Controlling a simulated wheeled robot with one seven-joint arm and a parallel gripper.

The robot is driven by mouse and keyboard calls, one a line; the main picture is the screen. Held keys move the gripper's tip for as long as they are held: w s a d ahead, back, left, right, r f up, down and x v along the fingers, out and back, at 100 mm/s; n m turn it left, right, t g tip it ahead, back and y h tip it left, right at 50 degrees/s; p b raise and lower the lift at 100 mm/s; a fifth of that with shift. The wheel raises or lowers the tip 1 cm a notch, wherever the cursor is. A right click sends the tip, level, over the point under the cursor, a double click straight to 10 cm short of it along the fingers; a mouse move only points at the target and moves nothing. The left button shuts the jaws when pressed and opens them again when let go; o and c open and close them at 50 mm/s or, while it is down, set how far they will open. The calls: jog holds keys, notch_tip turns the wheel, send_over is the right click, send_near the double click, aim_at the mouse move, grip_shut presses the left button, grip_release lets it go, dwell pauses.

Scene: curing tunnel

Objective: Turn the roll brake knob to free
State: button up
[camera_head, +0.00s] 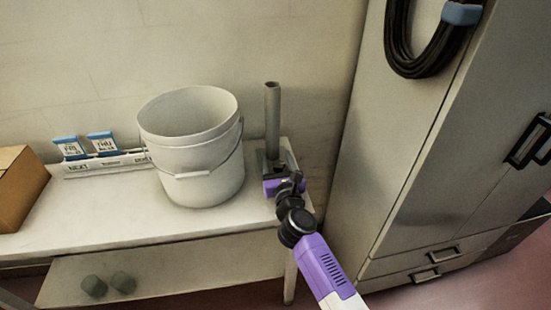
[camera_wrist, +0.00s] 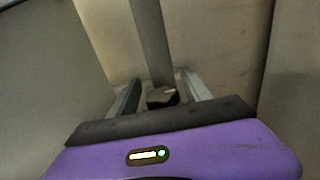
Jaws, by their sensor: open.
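The roll brake knob (camera_wrist: 162,97) shows in the wrist view as a small dark block with a light mark on top. It sits at the foot of a grey upright post (camera_wrist: 150,40). My gripper (camera_wrist: 160,82) is open, with one finger to the left and one to the right of the knob; I cannot tell whether either touches it. In the head view my gripper (camera_head: 275,162) is at the base of the post (camera_head: 272,120) at the table's right end. There the knob is hidden or too small to make out.
A white bucket (camera_head: 195,165) stands just left of my gripper on the white table (camera_head: 100,218). A labelled rack (camera_head: 108,165) and a cardboard box (camera_head: 18,185) are farther left. A tall grey cabinet (camera_head: 395,150) with a hanging black cable (camera_head: 390,45) stands close on the right.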

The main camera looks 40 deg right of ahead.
jog(key=shift+w+d, duration=0.3)
jog(key=shift+w, duration=0.05)
jog(key=shift+c, duration=0.5)
grip_shut()
